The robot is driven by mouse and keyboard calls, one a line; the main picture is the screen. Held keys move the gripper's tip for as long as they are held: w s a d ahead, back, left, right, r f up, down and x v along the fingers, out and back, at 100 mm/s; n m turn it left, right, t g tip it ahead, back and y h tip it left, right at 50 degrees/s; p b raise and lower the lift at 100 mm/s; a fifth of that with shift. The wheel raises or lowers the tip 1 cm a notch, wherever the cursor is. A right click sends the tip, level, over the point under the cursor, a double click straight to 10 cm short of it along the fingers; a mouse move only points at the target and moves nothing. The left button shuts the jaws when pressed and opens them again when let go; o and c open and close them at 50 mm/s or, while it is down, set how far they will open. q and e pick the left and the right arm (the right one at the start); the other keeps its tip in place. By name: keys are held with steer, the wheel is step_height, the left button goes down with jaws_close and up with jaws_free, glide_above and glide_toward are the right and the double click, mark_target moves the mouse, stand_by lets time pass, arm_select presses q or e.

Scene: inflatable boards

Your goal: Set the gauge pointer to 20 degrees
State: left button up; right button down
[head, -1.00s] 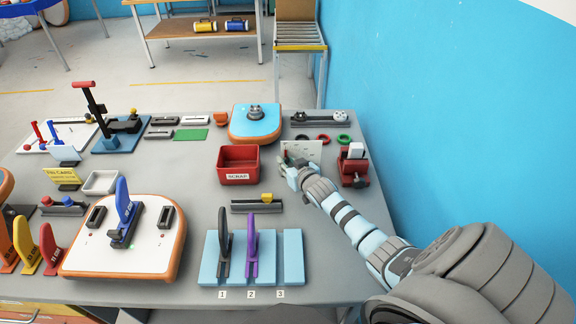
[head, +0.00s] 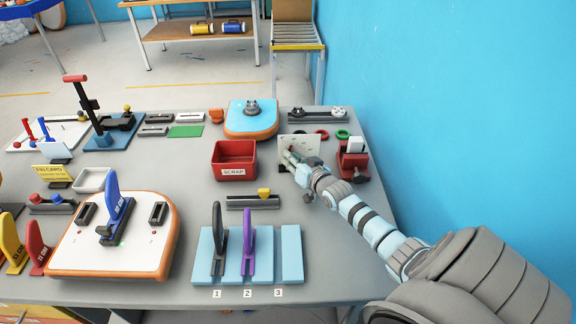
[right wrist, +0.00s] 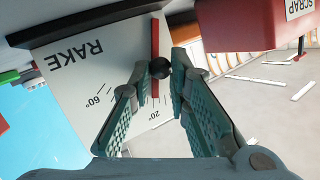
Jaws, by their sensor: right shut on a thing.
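The gauge is a white upright board (head: 312,144) at the right back of the table. In the right wrist view its face (right wrist: 75,85) reads RAKE, with marks at 60° and 20°. Its red pointer (right wrist: 155,45) ends close above the 20° label (right wrist: 154,114); I cannot tell whether it lines up exactly with the mark. A black round knob (right wrist: 160,70) sits on the pointer. My right gripper (right wrist: 161,72) is shut on this knob, with a fingertip on either side. In the head view the right gripper (head: 288,158) hides part of the board. My left gripper is not in view.
A red scrap bin (head: 234,174) stands left of the gauge. A red clamp-like device (head: 352,160) stands close to its right. Red and green rings (head: 342,134) lie behind it.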

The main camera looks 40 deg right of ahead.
steer(key=c, duration=1.8)
jaws_free()
step_height(320, 180, up, 10)
